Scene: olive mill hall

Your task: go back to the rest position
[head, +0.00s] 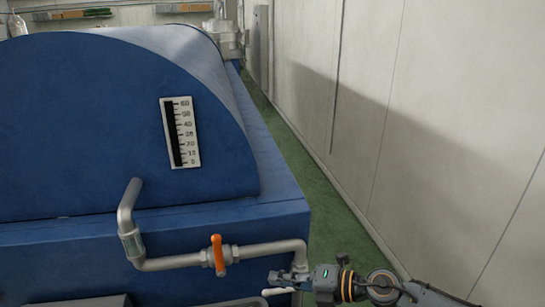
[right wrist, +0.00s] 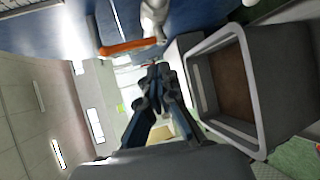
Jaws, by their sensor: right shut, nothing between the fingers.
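My right gripper (head: 283,283) is at the lower right of the head view, its arm coming in from the right. It is beside the downturned end of the grey pipe (head: 268,249), to the right of the orange valve lever (head: 218,255). In the right wrist view its fingers (right wrist: 156,76) are together and empty. The orange lever also shows there (right wrist: 128,47), beyond the fingertips and apart from them. In the head view the lever stands roughly upright, across the horizontal pipe. My left gripper is in neither view.
A large blue tank (head: 90,120) with a level scale (head: 181,133) fills the left. A pale wall (head: 440,130) runs along the right, with a strip of green floor (head: 335,225) between. A grey open bin (right wrist: 200,95) with a brown inside is close beside my right gripper.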

